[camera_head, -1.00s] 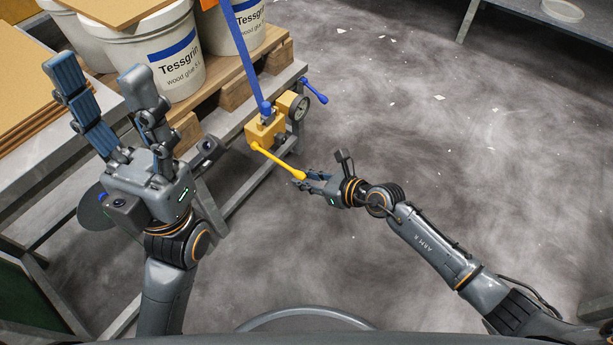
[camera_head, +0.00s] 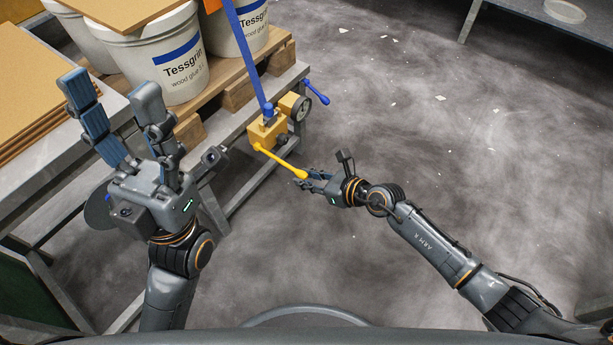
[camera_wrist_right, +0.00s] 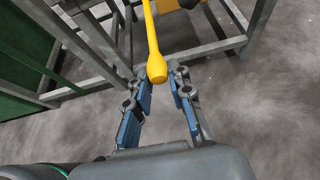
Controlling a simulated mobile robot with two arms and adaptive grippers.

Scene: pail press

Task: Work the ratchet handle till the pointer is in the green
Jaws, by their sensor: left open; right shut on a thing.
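The yellow ratchet handle (camera_head: 280,160) sticks out from a yellow ratchet block (camera_head: 268,132) on the edge of the pallet stand, pointing down and right. A blue strap runs up from the block. My right gripper (camera_head: 308,180) is shut on the handle's knobbed end. In the right wrist view the yellow knob (camera_wrist_right: 157,70) lies between the blue-padded fingertips. My left gripper (camera_head: 110,92) is open and empty, raised in front of the pails, away from the handle.
White glue pails (camera_head: 165,60) stand on a wooden pallet (camera_head: 232,92) at the upper left. A blue lever (camera_head: 317,92) juts out beyond the dial. Stacked brown boards (camera_head: 40,112) lie at the left. The floor (camera_head: 420,150) at the right is mostly clear.

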